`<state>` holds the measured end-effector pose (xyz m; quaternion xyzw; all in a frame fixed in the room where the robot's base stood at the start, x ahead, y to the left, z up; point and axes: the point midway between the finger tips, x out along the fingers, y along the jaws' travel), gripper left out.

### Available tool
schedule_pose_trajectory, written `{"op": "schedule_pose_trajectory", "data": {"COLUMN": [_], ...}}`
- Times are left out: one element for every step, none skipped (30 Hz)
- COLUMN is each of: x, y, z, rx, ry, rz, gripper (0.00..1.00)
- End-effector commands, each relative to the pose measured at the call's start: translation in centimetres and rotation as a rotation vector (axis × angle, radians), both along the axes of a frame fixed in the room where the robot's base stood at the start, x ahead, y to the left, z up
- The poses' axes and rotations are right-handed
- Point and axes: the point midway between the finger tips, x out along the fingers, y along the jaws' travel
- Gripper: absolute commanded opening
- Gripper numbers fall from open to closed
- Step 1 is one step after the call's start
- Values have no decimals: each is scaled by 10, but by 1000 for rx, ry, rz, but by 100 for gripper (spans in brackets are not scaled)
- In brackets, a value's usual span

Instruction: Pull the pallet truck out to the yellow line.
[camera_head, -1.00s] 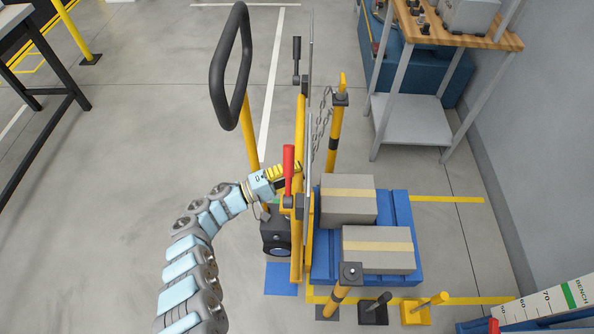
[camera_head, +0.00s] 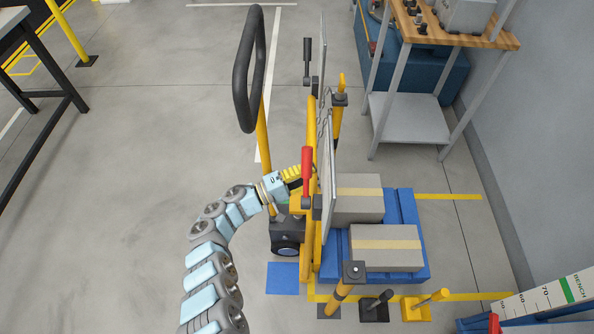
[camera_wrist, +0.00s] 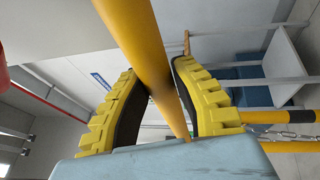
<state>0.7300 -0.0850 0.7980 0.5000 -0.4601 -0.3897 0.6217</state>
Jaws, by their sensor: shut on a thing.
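The pallet truck (camera_head: 287,232) stands left of the wall, with a tall black loop handle (camera_head: 243,85) on a yellow shaft and a dark wheeled body below. Two taped grey boxes (camera_head: 385,247) ride on a blue pallet (camera_head: 404,205) to its right. My gripper (camera_head: 298,179) is beside the upright yellow frame (camera_head: 312,150), near a red handle (camera_head: 307,172). In the wrist view my yellow-padded gripper (camera_wrist: 165,100) is shut around a yellow bar (camera_wrist: 140,45); which part it belongs to is hard to tell. Yellow floor lines (camera_head: 460,297) run at the near side and the far right.
Yellow-black posts (camera_head: 338,110) stand behind and in front of the pallet, with a chain at the rear one. A wooden-topped bench (camera_head: 450,30) stands at the back right by the wall. A blue floor patch (camera_head: 283,278) lies near the truck.

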Motion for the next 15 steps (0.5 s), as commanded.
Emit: {"op": "schedule_pose_trajectory", "data": {"x": [1,1,1,1,1,1,1,1,1,1,1,1,1,1,1], "y": [2,3,4,4,4,5,5,5,5,5,5,5,5,5,5], "z": [0,0,0,0,1,1,1,1,1,1,0,0,0,1,0], "rx": [1,1,1,1,1,1,1,1,1,1,1,1,1,1,1], "ry": [-1,-1,-1,-2,-2,-1,-1,-1,-1,-1,-1,-1,-1,-1,-1], "rz": [3,4,5,6,6,7,7,7,7,7,7,7,7,7,7], "gripper": [0,0,0,0,32,43,52,56,56,56,56,56,56,56,56]}}
